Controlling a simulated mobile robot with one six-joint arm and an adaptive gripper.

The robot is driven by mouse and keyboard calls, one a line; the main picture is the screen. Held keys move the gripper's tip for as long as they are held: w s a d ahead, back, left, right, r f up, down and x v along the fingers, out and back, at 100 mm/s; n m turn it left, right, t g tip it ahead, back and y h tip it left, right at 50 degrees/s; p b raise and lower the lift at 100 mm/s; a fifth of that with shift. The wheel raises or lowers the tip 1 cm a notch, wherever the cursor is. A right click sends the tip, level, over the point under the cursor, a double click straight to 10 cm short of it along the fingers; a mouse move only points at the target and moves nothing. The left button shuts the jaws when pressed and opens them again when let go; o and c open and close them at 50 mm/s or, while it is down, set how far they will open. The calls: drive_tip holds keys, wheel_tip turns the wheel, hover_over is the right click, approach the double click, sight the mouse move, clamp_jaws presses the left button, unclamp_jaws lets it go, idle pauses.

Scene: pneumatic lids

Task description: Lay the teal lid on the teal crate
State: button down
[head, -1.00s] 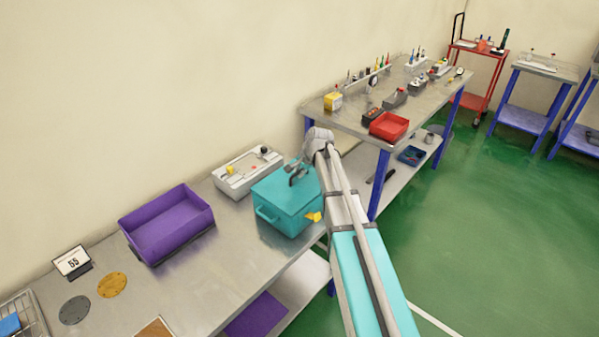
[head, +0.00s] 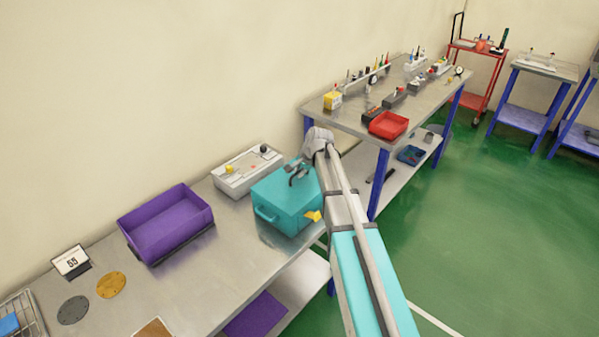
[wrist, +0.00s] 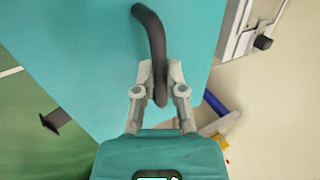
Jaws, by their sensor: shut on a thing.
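The teal crate (head: 282,212) stands on the near steel bench, with a handle on its left side and a yellow tab at its right corner. The flat teal lid (head: 283,187) is at the top of the crate; any gap between them is too small to tell. My gripper (head: 297,177) is over the lid and shut on its dark curved handle. In the wrist view my gripper (wrist: 160,92) has its fingers around the lower end of the handle (wrist: 152,35), and the lid (wrist: 90,60) fills much of the picture. The crate's inside is hidden.
A white box with knobs (head: 247,169) stands close behind the crate. A purple bin (head: 168,240) is to the left, with a number card (head: 72,262) and two discs farther left. Bare bench top lies between bin and crate.

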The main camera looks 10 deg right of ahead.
drive_tip(key=c, duration=0.6)
unclamp_jaws()
drive_tip(key=shift+c, duration=0.2)
drive_tip(key=p+v, duration=0.6)
drive_tip(key=v, duration=0.1)
idle(0.6)
idle(0.8)
drive_tip(key=s+a+f+n+g+h, duration=0.1)
drive_tip(key=s+n, duration=0.4)
drive_tip(key=s, duration=0.8)
drive_tip(key=s+a+f+n+g+h, duration=0.1)
drive_tip(key=s+n, duration=0.4)
drive_tip(key=s, duration=0.8)
drive_tip(key=shift+s+a+n+g+h, duration=0.15)
drive_tip(key=shift+a+n+g+h, duration=0.3)
drive_tip(key=shift+a+g, duration=0.5)
drive_tip(key=shift+d, duration=0.2)
